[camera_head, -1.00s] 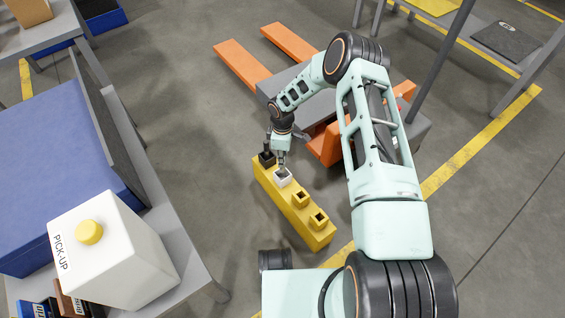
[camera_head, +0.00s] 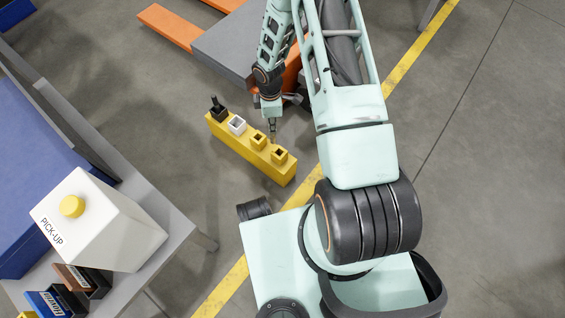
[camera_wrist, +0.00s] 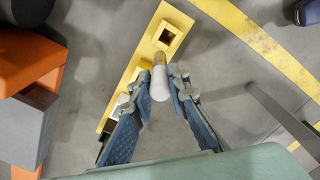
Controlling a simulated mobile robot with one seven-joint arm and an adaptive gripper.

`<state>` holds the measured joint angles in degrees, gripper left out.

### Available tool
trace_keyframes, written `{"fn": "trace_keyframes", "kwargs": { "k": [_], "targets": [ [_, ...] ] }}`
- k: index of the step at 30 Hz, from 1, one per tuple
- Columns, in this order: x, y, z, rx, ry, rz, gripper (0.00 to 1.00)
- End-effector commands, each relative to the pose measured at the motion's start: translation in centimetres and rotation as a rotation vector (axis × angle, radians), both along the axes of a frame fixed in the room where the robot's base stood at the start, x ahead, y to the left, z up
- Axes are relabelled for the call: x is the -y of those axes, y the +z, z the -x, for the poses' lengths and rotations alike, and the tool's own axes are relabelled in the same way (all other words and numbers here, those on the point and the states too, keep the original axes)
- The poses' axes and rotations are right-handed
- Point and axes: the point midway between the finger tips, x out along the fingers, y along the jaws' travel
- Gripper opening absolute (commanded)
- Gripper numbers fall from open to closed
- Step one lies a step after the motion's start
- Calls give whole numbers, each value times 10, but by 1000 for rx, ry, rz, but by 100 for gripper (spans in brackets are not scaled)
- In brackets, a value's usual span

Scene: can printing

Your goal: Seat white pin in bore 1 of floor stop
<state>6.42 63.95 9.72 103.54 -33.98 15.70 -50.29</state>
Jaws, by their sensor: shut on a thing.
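My gripper (camera_head: 272,128) points down over the yellow floor stop (camera_head: 232,142), beside its third collar from the far end. In the wrist view, my gripper (camera_wrist: 162,85) is shut on the white pin (camera_wrist: 160,87), a short rounded cylinder between the two blue-padded fingers. The floor stop (camera_wrist: 146,42) lies beyond the pin. The floor stop carries a black collar with a dark pin (camera_head: 218,106) standing in it, a white collar (camera_head: 237,126) with an empty opening, and two yellow collars (camera_head: 258,142) (camera_head: 279,156). The pin's far end overlaps the stop, so I cannot tell whether it touches.
An orange pallet jack (camera_head: 170,27) stands behind the stop. A grey table (camera_head: 175,225) at the left holds a white PICK-UP box (camera_head: 105,225) and small boxes (camera_head: 55,300). A yellow floor line (camera_head: 400,62) runs to the right. The floor left of the stop is clear.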

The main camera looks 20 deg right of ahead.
Motion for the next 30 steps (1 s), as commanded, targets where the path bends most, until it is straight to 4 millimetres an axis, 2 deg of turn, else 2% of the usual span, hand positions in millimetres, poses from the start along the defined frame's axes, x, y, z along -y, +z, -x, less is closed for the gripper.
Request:
{"fn": "trace_keyframes", "kwargs": {
  "k": [5,13,20,26,30],
  "targets": [
    [13,0,13,1,-3,0,0],
    [15,-49,15,1,-3,0,0],
    [15,-66,14,2,-3,1,0],
    [14,-95,15,1,-2,1,0],
    [15,-97,13,4,-3,1,0]
  ]
}}
